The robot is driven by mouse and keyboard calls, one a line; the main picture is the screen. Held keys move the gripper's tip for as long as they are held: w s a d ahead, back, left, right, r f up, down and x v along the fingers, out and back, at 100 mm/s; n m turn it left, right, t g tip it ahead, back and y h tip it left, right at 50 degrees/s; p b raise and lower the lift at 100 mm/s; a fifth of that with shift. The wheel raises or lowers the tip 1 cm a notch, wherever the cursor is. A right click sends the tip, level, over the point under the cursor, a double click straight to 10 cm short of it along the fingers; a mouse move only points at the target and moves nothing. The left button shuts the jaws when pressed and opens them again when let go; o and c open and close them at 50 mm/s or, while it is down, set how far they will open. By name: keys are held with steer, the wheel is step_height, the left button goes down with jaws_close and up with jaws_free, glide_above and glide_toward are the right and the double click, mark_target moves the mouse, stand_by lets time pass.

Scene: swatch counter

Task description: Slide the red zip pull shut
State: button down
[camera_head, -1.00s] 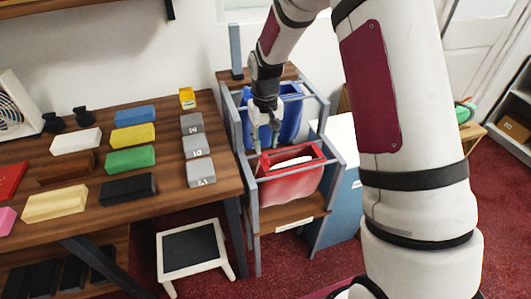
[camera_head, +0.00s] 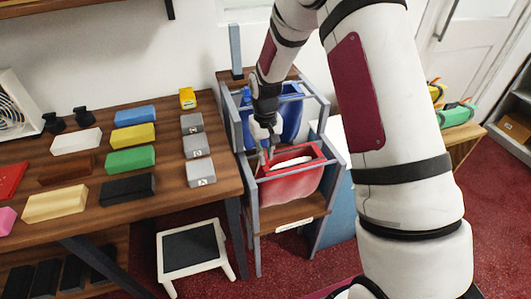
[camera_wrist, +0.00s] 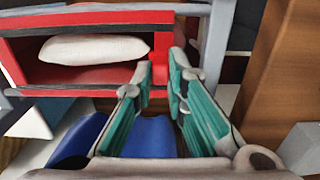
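The red zip pull (camera_wrist: 160,68) is a small upright red block at the right end of the red bag's opening in the wrist view. The red bag (camera_head: 290,186) hangs in a grey frame, its top open, with a white padded item (camera_wrist: 95,48) inside. My gripper (camera_wrist: 161,72) has its teal-padded fingers on both sides of the pull, and the pull fills the narrow gap between the tips. In the head view my gripper (camera_head: 267,157) reaches down to the bag's far left edge; the pull is too small to make out there.
A blue bag (camera_head: 290,115) hangs behind the red one in the same grey frame (camera_head: 252,205). Frame bars run close around my gripper. A wooden table (camera_head: 90,215) with coloured blocks stands at the left, and a low stool (camera_head: 192,246) is in front.

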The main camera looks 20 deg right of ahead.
steer(key=d+b, duration=0.1)
steer(key=d, duration=1.7)
steer(key=shift+d, duration=0.1)
steer(key=c, duration=1.6)
jaws_free()
steer(key=shift+d, duration=0.1)
steer(key=shift+r, duration=0.3)
step_height(320, 180, up, 11)
steer(key=shift+r, duration=0.2)
